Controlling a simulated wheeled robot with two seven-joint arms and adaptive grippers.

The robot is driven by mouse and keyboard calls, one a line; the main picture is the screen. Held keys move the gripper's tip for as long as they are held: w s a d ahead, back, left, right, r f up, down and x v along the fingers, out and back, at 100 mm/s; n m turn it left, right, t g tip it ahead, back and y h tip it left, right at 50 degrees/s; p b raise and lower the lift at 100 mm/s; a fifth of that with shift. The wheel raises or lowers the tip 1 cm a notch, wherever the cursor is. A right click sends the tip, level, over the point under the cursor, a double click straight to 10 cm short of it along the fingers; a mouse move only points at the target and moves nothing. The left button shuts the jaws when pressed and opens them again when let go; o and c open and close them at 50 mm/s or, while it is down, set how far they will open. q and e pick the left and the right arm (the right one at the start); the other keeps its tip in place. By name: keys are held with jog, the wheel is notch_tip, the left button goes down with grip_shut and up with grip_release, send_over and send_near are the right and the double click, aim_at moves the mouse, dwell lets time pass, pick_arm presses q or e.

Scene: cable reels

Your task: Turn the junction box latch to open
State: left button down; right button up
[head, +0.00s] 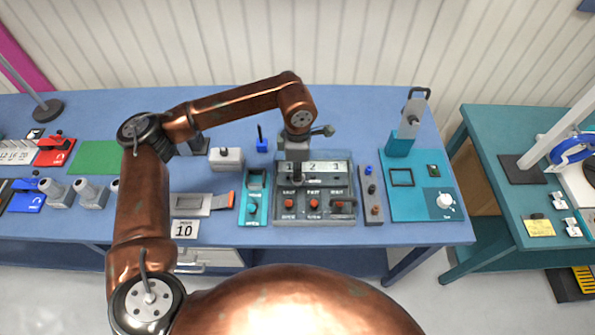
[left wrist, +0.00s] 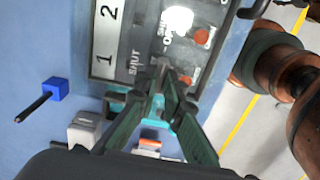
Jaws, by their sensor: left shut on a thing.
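The junction box (head: 313,212) is a grey panel with columns numbered 1, 2 and 3, SHUT and OPEN labels and red buttons. It also shows in the left wrist view (left wrist: 132,66). My left gripper (head: 297,178) reaches down over column 1 and covers much of it. In the left wrist view its fingers (left wrist: 168,72) come together near the SHUT label of column 1, shut on a dark piece that looks like the latch. The fingers mostly hide that latch, so its angle is unclear. A dark handle (head: 343,203) lies across column 3.
A teal switch unit (head: 254,209) stands close left of the box, and a narrow grey button strip (head: 371,205) close right. A teal panel with a white knob (head: 445,201) lies farther right. A small blue block with a dark stick (head: 262,146) stands behind left.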

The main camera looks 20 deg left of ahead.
pick_arm(q)
jog(key=c, duration=2)
grip_release()
jog(key=shift+c, duration=0.2)
pick_arm(e)
jog(key=shift+a, duration=0.3)
pick_arm(q)
jog(key=shift+r, duration=0.1)
notch_tip(320, 180, up, 12)
pick_arm(e)
jog(key=shift+d, duration=0.15)
